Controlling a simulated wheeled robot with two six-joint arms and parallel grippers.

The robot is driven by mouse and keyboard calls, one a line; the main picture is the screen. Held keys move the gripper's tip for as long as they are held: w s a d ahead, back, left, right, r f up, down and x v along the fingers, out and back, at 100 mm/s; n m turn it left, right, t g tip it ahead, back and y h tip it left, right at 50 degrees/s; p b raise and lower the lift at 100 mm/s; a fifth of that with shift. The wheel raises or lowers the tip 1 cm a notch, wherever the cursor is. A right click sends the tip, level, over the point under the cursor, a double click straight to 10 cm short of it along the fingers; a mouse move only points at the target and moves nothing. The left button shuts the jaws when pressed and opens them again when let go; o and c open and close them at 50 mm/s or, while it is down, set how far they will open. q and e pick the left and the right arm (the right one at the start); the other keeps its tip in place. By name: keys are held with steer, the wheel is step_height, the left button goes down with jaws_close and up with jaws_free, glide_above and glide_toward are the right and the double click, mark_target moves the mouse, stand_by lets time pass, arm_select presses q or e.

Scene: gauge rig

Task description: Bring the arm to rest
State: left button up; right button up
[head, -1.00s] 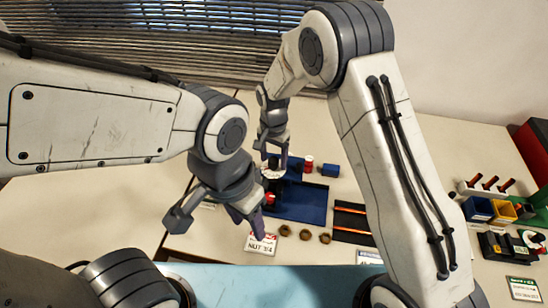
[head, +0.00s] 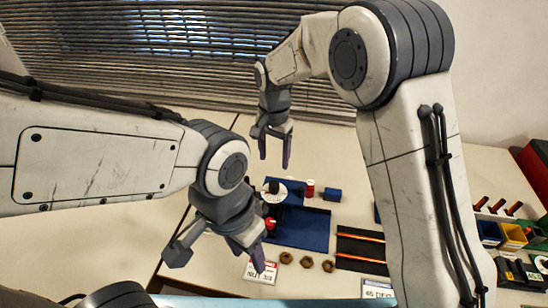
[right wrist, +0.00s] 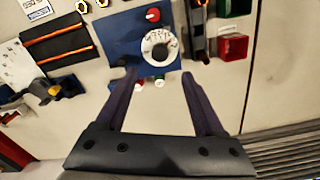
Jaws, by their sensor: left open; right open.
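My right gripper (head: 275,158) is open and empty, above the far part of the table, behind the gauge rig. In the right wrist view its two fingers (right wrist: 160,80) are spread, with nothing between them but table and the edge of the blue rig base. The white gauge dial (right wrist: 158,46) lies beyond the fingertips, apart from them; the dial also shows in the head view (head: 274,197). My left gripper (head: 217,254) is open, left of the blue base (head: 305,232), and partly overlaps the rig in the picture. Nothing is seen in it.
Several brown nuts (head: 306,262) lie before the rig, beside a label card (head: 258,272). A black tray with orange rods (head: 360,248) is to the right. Colored bins (head: 512,235) stand far right. Slatted blinds (head: 200,60) hang behind. The table's left part is clear.

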steer(key=s+r+n, duration=0.3)
steer(key=s, duration=0.4)
steer(key=s+r+n, duration=0.3)
steer(key=s, duration=0.3)
steer(key=s+d+n, duration=0.2)
steer(key=s+n, duration=0.1)
steer(key=s, duration=0.5)
steer(key=s+d+n+y, duration=0.1)
steer(key=s+d+n, duration=0.2)
steer(key=s, duration=0.4)
steer(key=shift+s+d+f+n, duration=0.2)
steer(key=shift+s+f+n, duration=0.2)
steer(key=shift+n, duration=0.3)
steer(key=shift+w, duration=0.1)
stand_by(1.0)
